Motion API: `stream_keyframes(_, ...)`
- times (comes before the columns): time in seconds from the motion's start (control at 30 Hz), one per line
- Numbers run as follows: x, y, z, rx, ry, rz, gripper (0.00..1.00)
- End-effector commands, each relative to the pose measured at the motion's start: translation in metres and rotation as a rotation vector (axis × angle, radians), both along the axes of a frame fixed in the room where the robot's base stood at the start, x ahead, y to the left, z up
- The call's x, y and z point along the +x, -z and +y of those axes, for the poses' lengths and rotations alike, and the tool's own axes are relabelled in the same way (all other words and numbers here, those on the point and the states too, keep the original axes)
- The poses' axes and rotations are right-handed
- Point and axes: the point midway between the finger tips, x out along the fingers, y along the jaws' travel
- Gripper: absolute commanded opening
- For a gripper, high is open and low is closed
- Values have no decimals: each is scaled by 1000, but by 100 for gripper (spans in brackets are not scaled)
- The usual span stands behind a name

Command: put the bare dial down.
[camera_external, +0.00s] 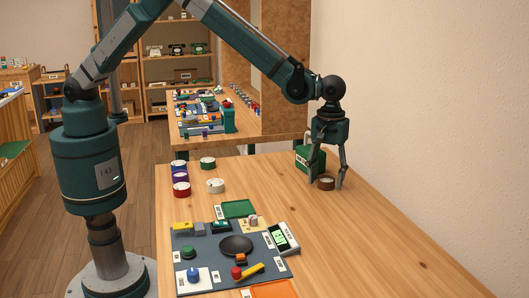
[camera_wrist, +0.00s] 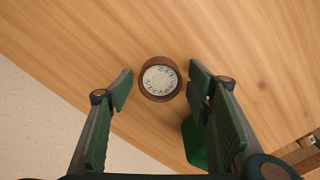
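The bare dial (camera_external: 326,184) is a short brown drum with a pale numbered face on top. It appears to rest upright on the wooden table (camera_external: 390,240) near the wall. In the wrist view the dial (camera_wrist: 160,79) shows face-on between my fingers, with a gap on both sides. My gripper (camera_external: 325,180) points down over it with its fingers spread, and in the wrist view my gripper (camera_wrist: 161,88) is open and does not touch the dial.
A green box (camera_external: 305,156) stands close behind my gripper, also beside the right finger in the wrist view (camera_wrist: 194,143). Several coloured round pieces (camera_external: 181,177) stand at the table's left. A grey mat (camera_external: 215,240) with parts lies at the front. The right of the table is clear.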

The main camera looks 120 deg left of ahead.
Motion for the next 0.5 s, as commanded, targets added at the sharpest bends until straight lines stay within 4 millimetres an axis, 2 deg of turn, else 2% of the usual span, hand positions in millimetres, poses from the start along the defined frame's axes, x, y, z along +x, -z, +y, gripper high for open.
stream_keyframes(0.33,0,-3,0,0,0,0,50)
stream_keyframes(0.5,0,-17,0,0,0,0,50)
